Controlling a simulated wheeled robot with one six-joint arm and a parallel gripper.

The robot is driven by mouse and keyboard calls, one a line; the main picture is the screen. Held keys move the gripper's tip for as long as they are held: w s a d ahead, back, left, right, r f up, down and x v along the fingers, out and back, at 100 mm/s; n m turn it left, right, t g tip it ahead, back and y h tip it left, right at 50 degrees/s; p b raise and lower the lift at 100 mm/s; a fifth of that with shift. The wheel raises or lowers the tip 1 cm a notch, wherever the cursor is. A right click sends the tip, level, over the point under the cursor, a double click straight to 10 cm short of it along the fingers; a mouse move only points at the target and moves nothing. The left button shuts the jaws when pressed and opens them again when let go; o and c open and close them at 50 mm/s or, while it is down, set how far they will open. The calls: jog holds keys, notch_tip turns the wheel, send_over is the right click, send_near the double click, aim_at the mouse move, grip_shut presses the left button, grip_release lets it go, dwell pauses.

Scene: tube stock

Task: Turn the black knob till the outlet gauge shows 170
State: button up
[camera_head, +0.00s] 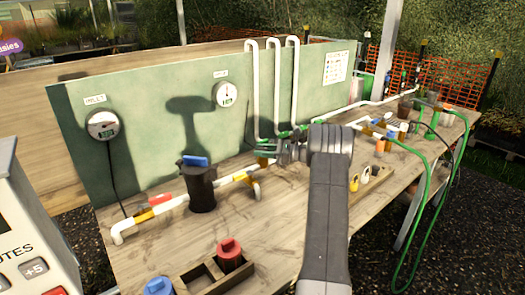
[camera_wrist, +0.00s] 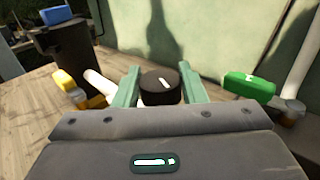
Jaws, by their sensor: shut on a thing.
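The black knob (camera_wrist: 159,80) has a white mark on top and sits on a white fitting in the pipe line. My gripper (camera_wrist: 158,92) is shut on it, with one green finger on each side in the wrist view. In the head view my gripper (camera_head: 275,150) reaches in from the right at the pipe, and the knob cannot be made out there. The inlet gauge (camera_head: 102,124) is at the panel's left.
A black filter housing with a blue top (camera_head: 200,186) stands left of my gripper. A green-handled valve (camera_wrist: 250,86) and white riser pipes (camera_head: 276,85) are close on the right. A wooden tray (camera_head: 192,283) holds red and blue caps at the front. The green panel (camera_head: 155,120) stands behind.

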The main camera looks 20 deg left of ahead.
jog(key=shift+n+g+h+p, duration=0.3)
jog(key=shift+n+g+h, duration=0.35)
jog(key=shift+n+g, duration=0.6)
jog(key=shift+n+g+h+p, duration=0.3)
jog(key=shift+n+g+h, duration=0.45)
jog(key=shift+g, duration=0.9)
jog(key=shift+r+n+g, duration=0.1)
jog(key=shift+n+g, duration=0.2)
jog(key=o, duration=1)
jog(key=shift+c, duration=0.2)
